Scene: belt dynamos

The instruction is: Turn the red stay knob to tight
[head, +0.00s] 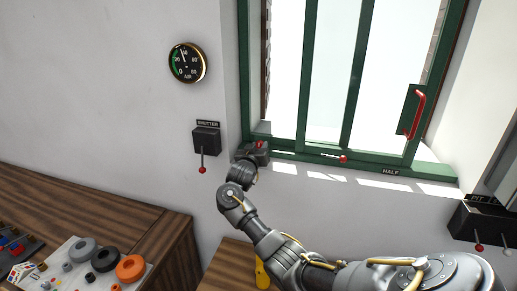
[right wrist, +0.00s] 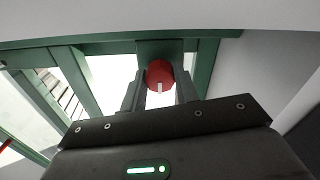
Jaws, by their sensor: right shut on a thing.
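The red stay knob (right wrist: 160,72) is in the middle of the right wrist view, a round red cap with a pale mark pointing down in that picture. My right gripper (right wrist: 160,92) has a dark finger on each side of it and is shut on it. In the head view the right gripper (head: 256,153) is at the lower left corner of the green window frame, and only a bit of red shows there. The gripper hides most of the knob in that view. I see no tight marking. My left gripper is not in view.
The green window (head: 352,80) has a red handle (head: 418,113) and a red-tipped piece (head: 343,159) on its sill near a HALF label (head: 391,172). A shutter lever box (head: 206,140) and an air gauge (head: 187,63) are on the wall. A wooden bench (head: 160,228) stands lower left.

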